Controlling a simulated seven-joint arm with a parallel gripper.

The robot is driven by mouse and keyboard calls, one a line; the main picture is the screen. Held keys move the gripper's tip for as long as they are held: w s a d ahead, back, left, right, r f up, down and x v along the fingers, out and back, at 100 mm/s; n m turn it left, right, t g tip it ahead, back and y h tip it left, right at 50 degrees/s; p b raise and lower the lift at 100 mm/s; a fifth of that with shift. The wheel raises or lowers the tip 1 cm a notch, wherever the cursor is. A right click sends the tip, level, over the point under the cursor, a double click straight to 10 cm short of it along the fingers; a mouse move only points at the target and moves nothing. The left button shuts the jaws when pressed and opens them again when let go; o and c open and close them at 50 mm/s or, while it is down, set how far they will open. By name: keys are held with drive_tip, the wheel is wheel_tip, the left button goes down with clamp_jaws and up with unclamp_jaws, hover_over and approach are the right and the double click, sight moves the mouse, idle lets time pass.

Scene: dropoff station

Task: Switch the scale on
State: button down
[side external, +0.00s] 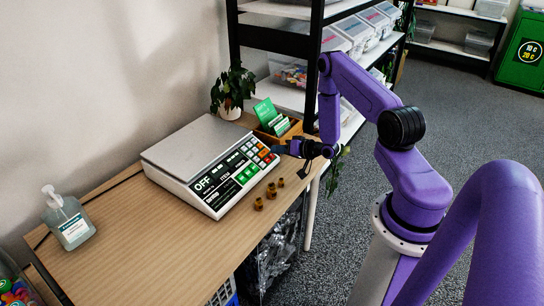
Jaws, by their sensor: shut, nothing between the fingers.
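The scale (212,165) stands on the wooden table, with a grey weighing plate on top and a white body. Its front panel shows the word OFF on a dark display (207,184). Green buttons (246,174) and a grid of white and orange-red keys sit to the right of the display. My gripper (281,149) is shut and empty, at the right end of the scale's key panel, close to the orange-red keys. I cannot tell whether the fingertips touch the panel.
Several small brown pieces (271,191) lie in front of the scale. A wooden box with green cards (275,120) and a potted plant (231,90) stand behind it. A sanitizer bottle (69,221) stands at the left. A dark shelf rack rises at the back right. The table's front left is clear.

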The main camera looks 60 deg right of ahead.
drive_tip(key=shift+f, duration=0.15)
drive_tip(key=shift+w+f, duration=0.2)
drive_tip(key=shift+f, duration=0.05)
drive_tip(key=shift+w+f, duration=0.15)
drive_tip(key=shift+f, duration=0.2)
idle(0.9)
drive_tip(key=shift+r, duration=0.1)
idle(0.3)
drive_tip(key=shift+s+r, duration=0.35)
drive_tip(key=shift+r, duration=0.3)
drive_tip(key=shift+s+r, duration=0.35)
drive_tip(key=shift+r, duration=0.4)
drive_tip(key=shift+s+r, duration=0.3)
drive_tip(key=shift+r, duration=0.5)
drive_tip(key=shift+s+r, duration=0.35)
drive_tip(key=shift+r, duration=0.4)
